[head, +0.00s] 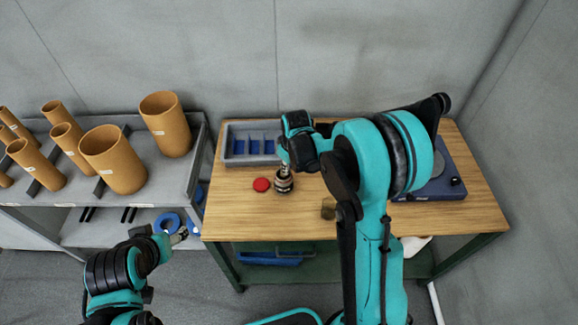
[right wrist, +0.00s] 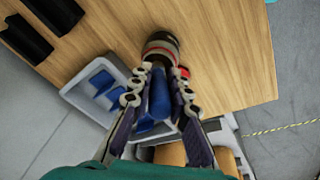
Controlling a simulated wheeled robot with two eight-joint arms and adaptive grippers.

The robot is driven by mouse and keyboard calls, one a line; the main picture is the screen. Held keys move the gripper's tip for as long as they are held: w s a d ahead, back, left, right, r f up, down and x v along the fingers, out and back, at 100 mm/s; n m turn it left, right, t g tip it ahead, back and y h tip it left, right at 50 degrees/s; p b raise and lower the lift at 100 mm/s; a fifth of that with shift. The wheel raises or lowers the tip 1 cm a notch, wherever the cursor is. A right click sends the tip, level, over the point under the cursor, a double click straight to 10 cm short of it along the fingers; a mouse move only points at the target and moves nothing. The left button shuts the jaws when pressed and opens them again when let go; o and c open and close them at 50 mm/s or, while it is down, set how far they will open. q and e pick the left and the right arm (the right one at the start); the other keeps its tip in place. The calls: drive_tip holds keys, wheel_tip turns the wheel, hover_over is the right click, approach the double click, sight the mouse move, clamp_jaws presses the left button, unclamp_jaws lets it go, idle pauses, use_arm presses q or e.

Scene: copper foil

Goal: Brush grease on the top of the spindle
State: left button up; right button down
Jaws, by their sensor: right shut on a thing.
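A short, dark cylinder with metallic rings (head: 284,184), which looks like the spindle, stands upright on the wooden table. It also shows in the right wrist view (right wrist: 162,46), just past my fingertips. My right gripper (head: 284,163) is above it, pointing down. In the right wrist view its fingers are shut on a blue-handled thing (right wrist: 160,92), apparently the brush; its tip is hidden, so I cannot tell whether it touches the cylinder. A small brownish pot (head: 328,208), perhaps the grease, stands to the right. My left gripper (head: 181,236) is low at the left, away from the table.
A red round lid (head: 262,185) lies left of the cylinder. A grey tray with blue compartments (head: 228,158) sits behind. A blue device (head: 445,185) is at the table's right, partly behind my right arm. A grey cart (head: 185,190) with several orange tubes stands left.

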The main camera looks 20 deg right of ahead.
drive_tip(key=shift+f+b, duration=0.55)
drive_tip(key=shift+f, duration=0.05)
idle(0.6)
idle(1.4)
drive_tip(key=shift+r, duration=0.55)
drive_tip(key=shift+w+p+v, duration=0.2)
drive_tip(key=shift+p+v, duration=0.5)
drive_tip(key=shift+v, duration=0.3)
drive_tip(key=shift+w+p+v, duration=0.2)
drive_tip(key=shift+p+v, duration=0.45)
drive_tip(key=shift+v, duration=0.3)
drive_tip(key=shift+w+p+v, duration=0.2)
drive_tip(key=shift+p+v, duration=0.5)
drive_tip(key=shift+v, duration=0.3)
